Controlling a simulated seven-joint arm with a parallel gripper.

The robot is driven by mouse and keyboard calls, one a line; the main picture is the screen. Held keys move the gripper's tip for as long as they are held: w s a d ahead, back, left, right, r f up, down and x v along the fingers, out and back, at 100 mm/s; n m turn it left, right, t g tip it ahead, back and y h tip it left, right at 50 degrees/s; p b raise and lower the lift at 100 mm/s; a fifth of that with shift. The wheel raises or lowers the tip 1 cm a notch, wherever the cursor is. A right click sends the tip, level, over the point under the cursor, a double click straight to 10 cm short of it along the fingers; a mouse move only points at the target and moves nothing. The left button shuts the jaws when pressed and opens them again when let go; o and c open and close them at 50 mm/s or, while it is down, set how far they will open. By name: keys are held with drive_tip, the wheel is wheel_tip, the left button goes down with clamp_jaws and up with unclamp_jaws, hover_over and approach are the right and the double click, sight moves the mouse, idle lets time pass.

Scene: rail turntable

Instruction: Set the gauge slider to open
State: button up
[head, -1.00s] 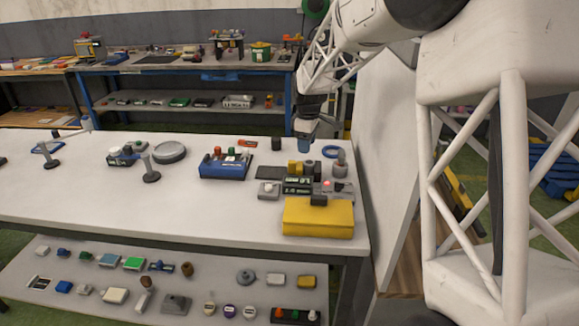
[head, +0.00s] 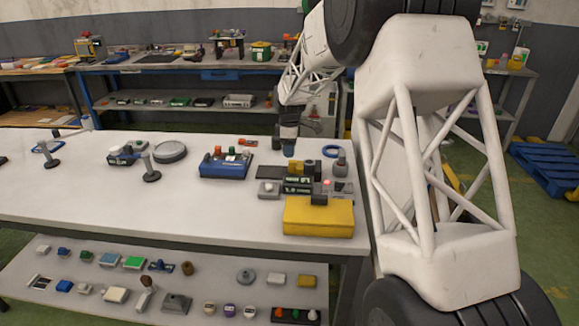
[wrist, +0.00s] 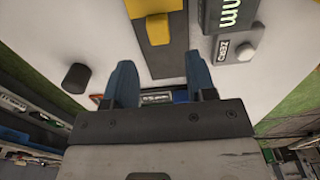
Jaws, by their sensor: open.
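A gauge with a dark display (head: 298,185) stands at the right end of the white table. In the wrist view its "mm" display (wrist: 236,12) and a grey ZERO button (wrist: 236,46) show at the top right. A yellow block (wrist: 158,28) sits on a dark strip beside the display; it looks like the slider, but its set position cannot be read. My gripper (head: 289,152) is above the table's far right part, behind the gauge. In the wrist view its blue fingers (wrist: 161,82) are apart, with nothing held between them.
A yellow box (head: 318,220) stands in front of the gauge. A dark rounded knob (wrist: 76,78) shows left of my fingers. The table's front left is clear.

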sight(290, 161)
drive_tip(key=shift+f, duration=0.1)
drive_tip(key=shift+f, duration=3.8)
clamp_jaws()
